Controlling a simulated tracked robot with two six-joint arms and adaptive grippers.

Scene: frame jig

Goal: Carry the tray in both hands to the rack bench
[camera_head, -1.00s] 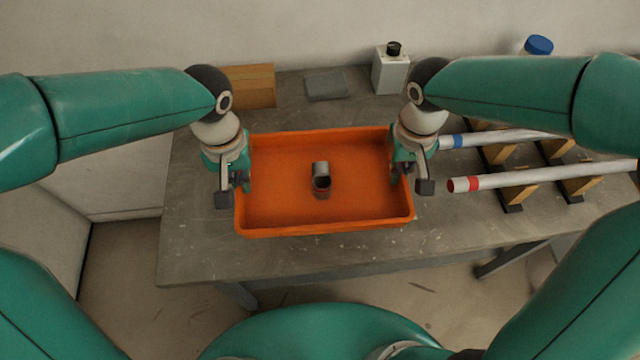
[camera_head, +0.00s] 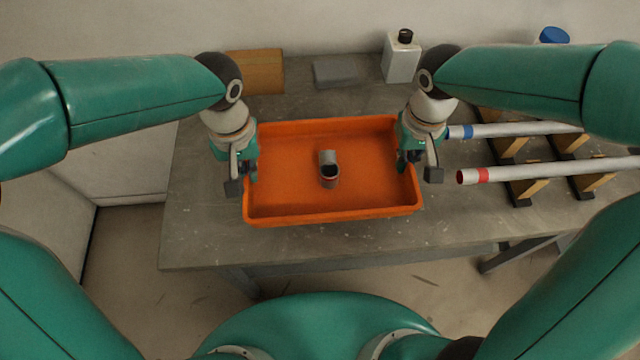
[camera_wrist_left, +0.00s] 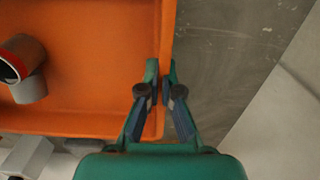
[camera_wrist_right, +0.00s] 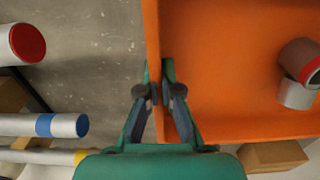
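The orange tray (camera_head: 290,205) is in the middle of the head view, over the grey bench, with a grey pipe fitting (camera_head: 329,160) inside it. My left gripper (camera_head: 246,170) is at the tray's left wall; in the left wrist view its fingers (camera_wrist_left: 160,85) are closed on either side of that wall. My right gripper (camera_head: 408,160) is at the right wall; in the right wrist view its fingers (camera_wrist_right: 160,85) pinch that wall. The tray looks roughly level. I cannot tell whether its underside touches the bench.
The grey bench (camera_head: 200,235) has a wooden block (camera_head: 258,72), a grey slab (camera_head: 335,72) and a white bottle (camera_head: 402,60) at the back. On the right, pipes with red (camera_head: 481,175) and blue bands lie on wooden supports, close to my right gripper. The bench's front left is clear.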

